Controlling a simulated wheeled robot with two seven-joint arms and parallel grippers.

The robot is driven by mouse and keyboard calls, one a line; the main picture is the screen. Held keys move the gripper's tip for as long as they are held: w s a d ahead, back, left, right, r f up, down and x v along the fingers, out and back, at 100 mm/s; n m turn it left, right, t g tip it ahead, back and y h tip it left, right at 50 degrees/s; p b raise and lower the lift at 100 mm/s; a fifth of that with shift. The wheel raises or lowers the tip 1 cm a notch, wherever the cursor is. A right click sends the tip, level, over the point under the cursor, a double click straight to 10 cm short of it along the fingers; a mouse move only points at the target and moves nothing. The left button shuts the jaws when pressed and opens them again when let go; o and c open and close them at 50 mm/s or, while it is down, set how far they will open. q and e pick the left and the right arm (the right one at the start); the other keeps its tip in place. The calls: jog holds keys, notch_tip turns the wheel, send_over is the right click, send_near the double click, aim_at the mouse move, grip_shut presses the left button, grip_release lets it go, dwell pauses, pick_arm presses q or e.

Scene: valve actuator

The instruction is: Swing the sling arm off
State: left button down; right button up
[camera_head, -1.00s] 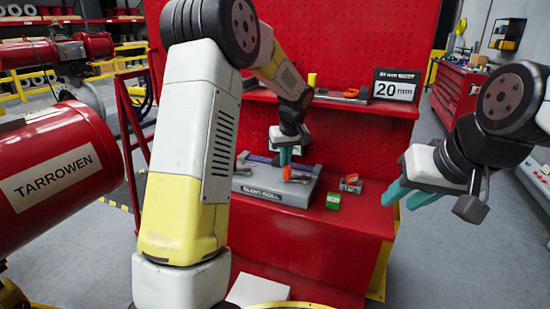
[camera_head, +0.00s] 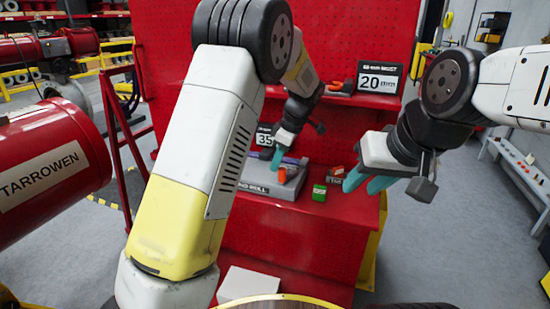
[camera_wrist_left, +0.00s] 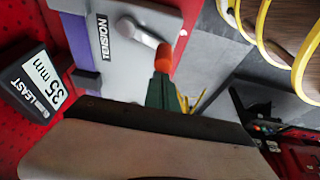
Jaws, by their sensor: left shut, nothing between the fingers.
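A grey bench unit (camera_head: 252,176) sits on the red bench, its front lettering partly hidden by my left arm. In the left wrist view its face (camera_wrist_left: 195,50) bears the word TENSION and a short grey lever with an orange tip (camera_wrist_left: 163,57). The orange tip (camera_head: 282,176) also shows in the head view. I cannot tell for sure which part is the sling arm. My left gripper (camera_head: 277,160) is shut and empty, its teal fingertips (camera_wrist_left: 164,92) close to the orange tip; contact is unclear. My right gripper (camera_head: 366,183) is open and empty, right of the unit.
A green box (camera_head: 319,192) and a small red-and-grey box (camera_head: 336,174) stand right of the unit. A 35 mm sign (camera_wrist_left: 40,85) is beside it; a 20 sign (camera_head: 380,77) stands on the shelf.

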pick_arm(q)
jog(key=shift+s+d+n+g, duration=0.45)
jog(key=shift+d+n, duration=0.1)
jog(key=shift+n, duration=0.45)
jog(key=shift+s+d, duration=0.2)
jog(key=shift+d, duration=0.25)
